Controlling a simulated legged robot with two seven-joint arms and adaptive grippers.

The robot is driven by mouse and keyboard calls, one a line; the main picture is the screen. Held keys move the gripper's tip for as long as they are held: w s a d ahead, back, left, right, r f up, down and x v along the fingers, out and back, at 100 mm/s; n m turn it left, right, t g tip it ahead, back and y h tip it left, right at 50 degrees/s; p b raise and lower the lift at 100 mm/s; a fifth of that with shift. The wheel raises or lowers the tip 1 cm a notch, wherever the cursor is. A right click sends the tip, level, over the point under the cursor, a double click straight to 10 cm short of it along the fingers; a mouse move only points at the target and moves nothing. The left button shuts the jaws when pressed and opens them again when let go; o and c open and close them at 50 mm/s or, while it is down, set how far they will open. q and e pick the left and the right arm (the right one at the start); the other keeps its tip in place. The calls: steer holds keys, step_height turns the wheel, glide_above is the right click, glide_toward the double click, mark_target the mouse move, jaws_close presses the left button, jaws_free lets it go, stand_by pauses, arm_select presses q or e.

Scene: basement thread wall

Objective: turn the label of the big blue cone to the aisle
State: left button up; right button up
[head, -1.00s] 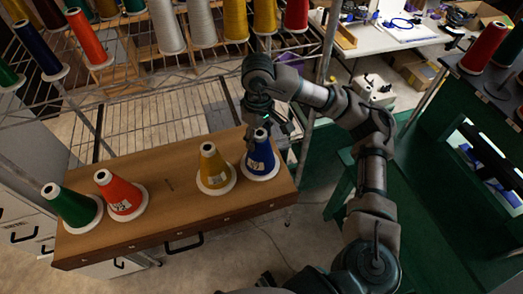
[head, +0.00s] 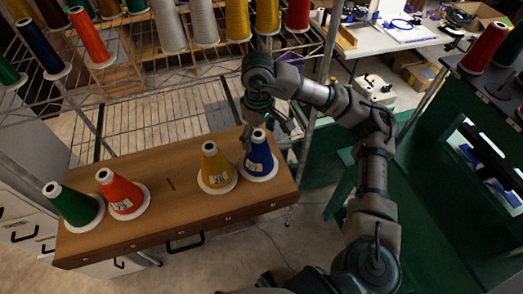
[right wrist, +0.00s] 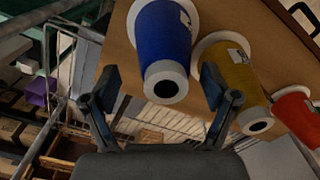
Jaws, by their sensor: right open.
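The big blue cone (head: 260,158) stands upright on a white base at the right end of the wooden cabinet top. A pale label shows on its left front side in the head view. In the right wrist view the blue cone (right wrist: 165,40) points its white tip at the camera, with its label at the upper right. My right gripper (head: 266,132) is open above and behind the cone. In the right wrist view its fingers (right wrist: 160,84) are spread to either side of the cone's tip, with gaps. My left gripper is not in view.
A yellow cone (head: 213,165) stands close on the blue cone's left. A red cone (head: 121,193) and a green cone (head: 72,205) stand farther left on the wooden top (head: 172,215). A wire rack (head: 150,115) with more cones is behind. A green bench (head: 410,220) is to the right.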

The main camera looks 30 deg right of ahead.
steer(key=r, duration=0.7)
steer(key=d+r, duration=0.1)
steer(key=r, duration=0.3)
steer(key=shift+a, duration=0.15)
